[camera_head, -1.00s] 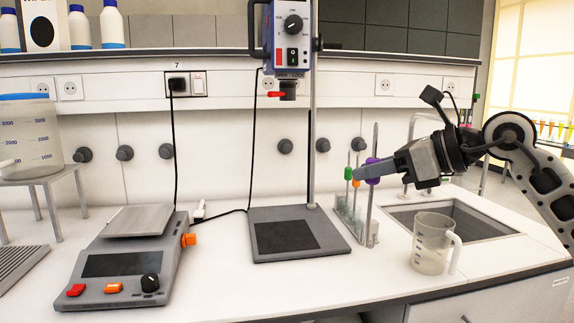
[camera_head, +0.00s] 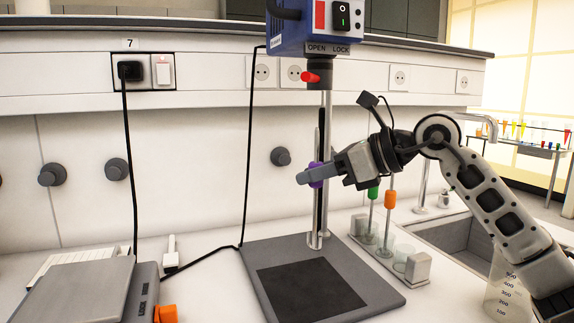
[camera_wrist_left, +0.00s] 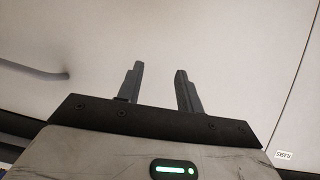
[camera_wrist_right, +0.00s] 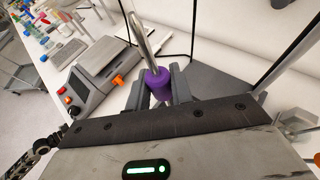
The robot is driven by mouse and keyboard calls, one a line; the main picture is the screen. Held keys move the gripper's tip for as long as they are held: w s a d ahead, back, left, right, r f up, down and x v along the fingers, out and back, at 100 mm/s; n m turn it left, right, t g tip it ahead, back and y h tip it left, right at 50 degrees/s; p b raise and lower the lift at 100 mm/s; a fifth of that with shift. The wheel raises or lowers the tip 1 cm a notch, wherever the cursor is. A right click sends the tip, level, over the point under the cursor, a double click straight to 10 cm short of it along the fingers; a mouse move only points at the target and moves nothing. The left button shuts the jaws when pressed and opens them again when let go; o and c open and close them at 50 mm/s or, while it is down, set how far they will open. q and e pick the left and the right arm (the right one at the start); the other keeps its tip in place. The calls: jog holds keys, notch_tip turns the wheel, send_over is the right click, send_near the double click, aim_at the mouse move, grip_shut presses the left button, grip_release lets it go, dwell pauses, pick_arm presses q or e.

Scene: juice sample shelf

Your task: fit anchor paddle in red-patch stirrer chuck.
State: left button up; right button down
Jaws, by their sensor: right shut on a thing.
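My right gripper (camera_head: 312,177) is shut on the purple collar (camera_head: 316,183) of a steel-shafted stirring paddle. The collar (camera_wrist_right: 158,84) and its shaft (camera_wrist_right: 141,35) show between the fingers in the right wrist view. In the head view the paddle is upright in front of the stand rod, below the chuck; its lower end is hard to make out. The stirrer head (camera_head: 345,28) bears a red patch (camera_head: 320,14). Its dark chuck (camera_head: 320,72) has a red lever (camera_head: 310,77) pointing left, below the OPEN LOCK label. My left gripper (camera_wrist_left: 158,85) is open and empty, seen only in its wrist view.
The stirrer's grey base (camera_head: 310,285) lies below the chuck, with clear space above it. A rack (camera_head: 418,266) holds paddles with green (camera_head: 373,194) and orange (camera_head: 390,199) collars. A beaker (camera_head: 508,290) stands right. A hotplate (camera_head: 75,290) is at left, with black cables behind.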

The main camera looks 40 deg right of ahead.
aim_at(318, 129)
jog(key=shift+w+r, duration=0.1)
jog(key=shift+r, duration=0.1)
jog(key=shift+s+r+p, duration=0.3)
jog(key=shift+r+p, duration=0.65)
jog(key=shift+p, duration=0.15)
notch_tip(318, 129, up, 3)
jog(key=p, duration=0.3)
jog(key=shift+f, duration=0.15)
pick_arm(q)
jog(key=shift+s+a+r+m+y, duration=0.15)
jog(key=shift+a+r+m, duration=0.05)
jog(key=shift+r, duration=0.15)
jog(key=shift+s+a+r+m+y, duration=0.1)
jog(key=shift+a+r+m+y, duration=0.1)
jog(key=shift+r, duration=0.15)
pick_arm(e)
jog(key=shift+f, duration=0.15)
pick_arm(q)
jog(key=shift+f+b, duration=0.1)
jog(key=shift+b, duration=0.25)
pick_arm(e)
jog(key=shift+w, duration=0.1)
pick_arm(q)
jog(key=shift+f+b, duration=0.25)
jog(key=shift+b, duration=0.1)
